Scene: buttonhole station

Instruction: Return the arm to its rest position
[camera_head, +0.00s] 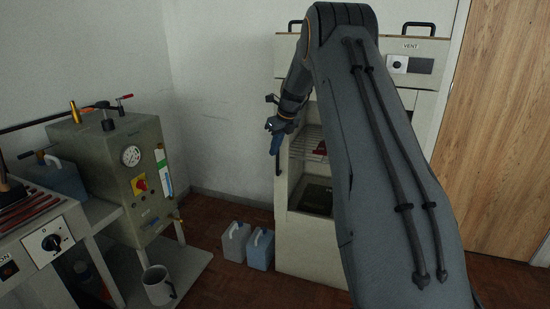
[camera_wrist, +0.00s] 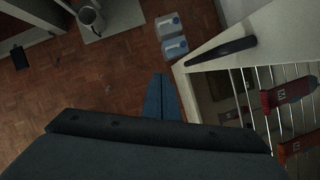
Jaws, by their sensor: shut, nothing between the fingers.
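My gripper (camera_head: 278,135) is at the end of my raised arm, in front of the left edge of a cream cabinet. Its blue fingers point down in the head view. In the wrist view the gripper (camera_wrist: 161,96) shows as two blue fingers lying together, shut and empty, above the brown tiled floor. My large grey arm link hides much of the cabinet in the head view.
The cabinet (camera_head: 300,240) has an open front with wire racks (camera_wrist: 262,88) and red items (camera_wrist: 290,95). Two blue-grey jugs (camera_head: 260,248) stand on the floor beside it. A grey machine (camera_head: 150,180) with a gauge and a metal mug (camera_head: 158,285) are at left. A wooden door (camera_head: 495,130) is at right.

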